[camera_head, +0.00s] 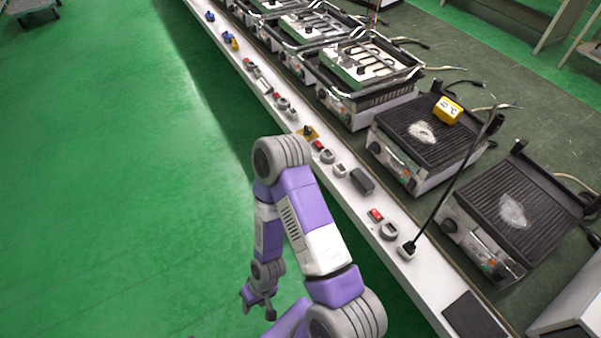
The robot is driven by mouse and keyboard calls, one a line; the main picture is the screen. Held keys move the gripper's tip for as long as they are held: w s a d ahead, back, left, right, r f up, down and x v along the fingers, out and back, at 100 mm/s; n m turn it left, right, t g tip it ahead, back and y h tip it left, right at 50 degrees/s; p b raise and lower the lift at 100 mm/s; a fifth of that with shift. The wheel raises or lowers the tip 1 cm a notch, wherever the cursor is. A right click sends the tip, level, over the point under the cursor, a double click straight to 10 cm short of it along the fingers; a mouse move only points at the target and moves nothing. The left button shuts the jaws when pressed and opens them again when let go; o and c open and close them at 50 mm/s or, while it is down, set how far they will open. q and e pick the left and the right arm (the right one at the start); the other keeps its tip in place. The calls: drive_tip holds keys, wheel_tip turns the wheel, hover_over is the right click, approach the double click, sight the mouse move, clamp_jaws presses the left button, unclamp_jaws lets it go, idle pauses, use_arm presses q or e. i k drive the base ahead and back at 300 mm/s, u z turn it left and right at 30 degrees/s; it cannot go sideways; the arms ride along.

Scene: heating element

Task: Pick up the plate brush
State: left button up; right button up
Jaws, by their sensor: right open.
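I cannot make out a plate brush for certain. A small yellow-orange piece with a dark knob (308,132) sits on the white front ledge of the bench, beyond my arm. A long thin dark rod (448,188) rises at a slant from the ledge across the grills; I cannot tell what it is. My right gripper (258,304) is low in the picture, over the green floor, left of the bench. Its fingers are apart and empty, away from the bench items. My left gripper is not in view.
Two ribbed grills (427,133) with pale patches stand on the bench, one with a yellow 40 °C block (447,109). Heating-element units (368,62) stand farther back. Small switches and knobs line the white ledge (418,285).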

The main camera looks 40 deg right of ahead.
sight(366, 184)
drive_tip(key=u, duration=1.3)
drive_tip(key=k, duration=1.1)
drive_tip(key=z, duration=1.95)
